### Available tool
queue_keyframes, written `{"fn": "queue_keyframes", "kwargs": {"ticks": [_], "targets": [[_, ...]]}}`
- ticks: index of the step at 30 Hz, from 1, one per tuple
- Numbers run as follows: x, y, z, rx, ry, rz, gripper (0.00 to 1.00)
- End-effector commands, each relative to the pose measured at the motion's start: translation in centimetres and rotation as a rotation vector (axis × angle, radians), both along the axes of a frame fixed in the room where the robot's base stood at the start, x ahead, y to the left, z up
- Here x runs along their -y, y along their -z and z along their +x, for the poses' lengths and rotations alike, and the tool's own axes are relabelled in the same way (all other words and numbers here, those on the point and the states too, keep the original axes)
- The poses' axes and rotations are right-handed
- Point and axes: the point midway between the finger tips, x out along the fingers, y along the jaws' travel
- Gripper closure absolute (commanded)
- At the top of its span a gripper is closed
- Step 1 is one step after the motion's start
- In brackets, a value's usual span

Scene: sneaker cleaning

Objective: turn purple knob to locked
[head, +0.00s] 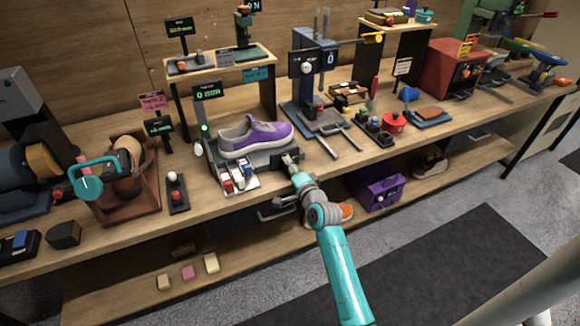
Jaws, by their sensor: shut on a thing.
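My gripper (290,161) is at the front right corner of the dark sneaker stand (284,151). Its jaws are shut on a small part there, which appears to be the knob. The jaws cover it, so its purple colour and turned position cannot be made out. A purple and grey sneaker (257,138) lies on top of the stand, just behind and left of my gripper. A black display with green text (207,92) stands behind the sneaker. Any locked mark is too small to read or hidden.
A tray of small red, white and blue parts (233,178) is left of my gripper. A blue press (309,95) stands behind right. The wooden bench edge runs under my arm.

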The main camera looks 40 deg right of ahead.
Motion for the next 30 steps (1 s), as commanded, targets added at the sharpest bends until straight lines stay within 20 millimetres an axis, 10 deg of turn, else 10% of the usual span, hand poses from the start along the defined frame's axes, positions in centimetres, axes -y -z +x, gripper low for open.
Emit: {"fn": "queue_keyframes", "kwargs": {"ticks": [6, 7, 10, 30], "targets": [[0.07, 0.13, -0.05, -0.002, 0.001, -0.001, 1.00], [0.07, 0.13, -0.05, -0.002, 0.001, -0.001, 0.65], [0.07, 0.12, -0.05, -0.002, 0.001, -0.001, 0.43], [-0.02, 0.38, -0.08, -0.052, 0.000, -0.157, 0.43]]}}
